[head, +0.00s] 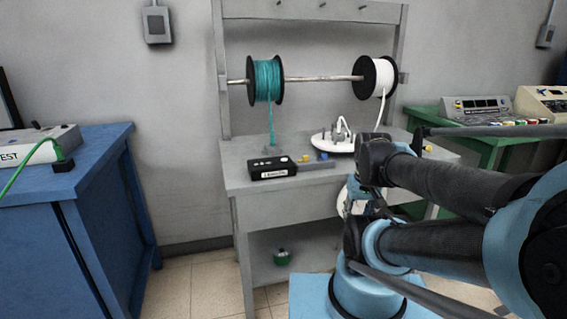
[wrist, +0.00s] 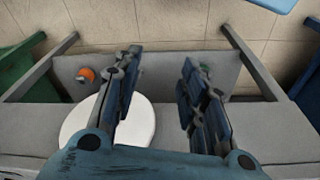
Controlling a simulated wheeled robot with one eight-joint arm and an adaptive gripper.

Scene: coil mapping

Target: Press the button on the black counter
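The black counter (head: 272,168) is a small dark box with a white label on its front. It sits on the left part of the grey workbench (head: 238,180) in the head view. Its button is too small to make out there. My gripper (wrist: 160,60) is open and empty in the wrist view, its two fingers well apart, pointing down past the bench edge. In the head view, my arm reaches in from the right and ends in front of the bench's right part, right of the counter and apart from it. The counter cannot be made out in the wrist view.
A teal spool (head: 265,80) and a white spool (head: 375,78) hang on a rod above the bench. A white device (head: 330,143) stands right of the counter, with small yellow and blue parts between. A blue cabinet (head: 90,190) is left, a green table (head: 490,140) right.

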